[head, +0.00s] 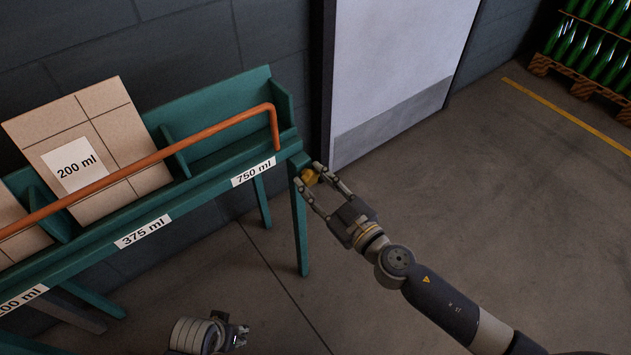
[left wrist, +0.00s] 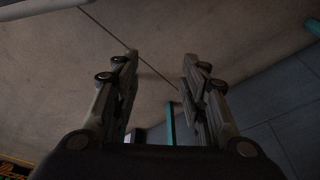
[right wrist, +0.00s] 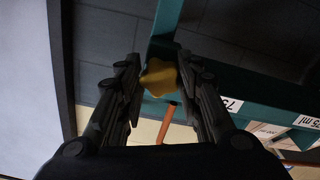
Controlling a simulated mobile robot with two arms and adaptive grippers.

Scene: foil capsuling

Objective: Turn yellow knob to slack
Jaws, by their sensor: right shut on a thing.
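The yellow knob (head: 310,177) sits on the right end of the green rack (head: 296,160), near the top of its end leg. In the right wrist view the knob (right wrist: 158,77) shows as a lobed yellow piece between the fingertips. My right gripper (head: 314,187) is shut on the knob, with one finger on each side of it. My left gripper (head: 240,335) is low at the bottom of the head view, away from the rack. In the left wrist view its fingers (left wrist: 160,75) are spread apart with nothing between them.
An orange rail (head: 150,160) runs along the rack's front. A carton labelled 200 ml (head: 90,150) leans behind it. The 750 ml bay (head: 225,130) is empty. A pale door (head: 395,70) stands behind, and green bottles on a pallet (head: 590,50) are far right. The floor between is clear.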

